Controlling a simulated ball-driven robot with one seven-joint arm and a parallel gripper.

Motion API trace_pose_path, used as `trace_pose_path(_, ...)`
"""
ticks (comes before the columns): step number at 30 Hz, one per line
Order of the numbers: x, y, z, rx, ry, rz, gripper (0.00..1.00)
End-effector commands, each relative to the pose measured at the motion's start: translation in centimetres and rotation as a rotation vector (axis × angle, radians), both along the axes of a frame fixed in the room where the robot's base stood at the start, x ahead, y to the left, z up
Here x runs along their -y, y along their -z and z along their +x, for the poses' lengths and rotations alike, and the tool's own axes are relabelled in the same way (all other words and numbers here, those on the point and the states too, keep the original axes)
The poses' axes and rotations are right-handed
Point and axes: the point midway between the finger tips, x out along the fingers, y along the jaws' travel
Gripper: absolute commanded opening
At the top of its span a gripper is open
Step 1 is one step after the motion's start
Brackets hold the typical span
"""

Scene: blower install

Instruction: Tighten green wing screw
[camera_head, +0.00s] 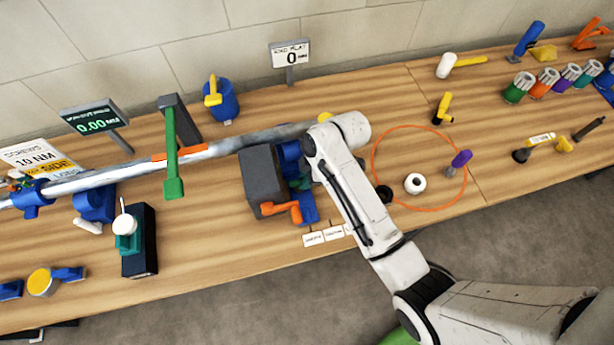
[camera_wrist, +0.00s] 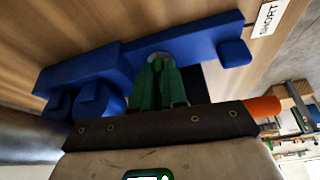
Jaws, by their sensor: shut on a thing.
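My gripper (camera_wrist: 157,68) shows in the wrist view, with dark green tapered fingers drawn together. A small brighter green piece, apparently the green wing screw (camera_wrist: 157,64), sits between the fingertips. A grey round part lies just behind it, against a long blue fixture (camera_wrist: 190,38). The fingers hide most of the screw, so its turn angle cannot be told. In the head view my arm covers much of this spot. The blue fixture (camera_head: 308,208) shows beside a dark grey block (camera_head: 262,181), with a bit of green between them.
A long grey pipe (camera_head: 110,178) runs left of my arm. An orange handle (camera_head: 284,211) sticks out by the dark block. A white roll (camera_head: 415,183) and a purple-handled tool (camera_head: 460,160) lie right of my arm. Small signs (camera_head: 314,239) stand near the table's front edge.

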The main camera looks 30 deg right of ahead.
Motion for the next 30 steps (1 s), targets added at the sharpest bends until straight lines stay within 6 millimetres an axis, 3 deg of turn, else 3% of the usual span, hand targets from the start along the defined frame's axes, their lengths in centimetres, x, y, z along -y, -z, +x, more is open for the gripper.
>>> trace_pose_path(17,-0.03,0.03,-0.16,-0.001,0.042,0.000,0.00)
trace_pose_path(30,-0.50,0.04,-0.74,-0.001,0.364,-0.001,0.00)
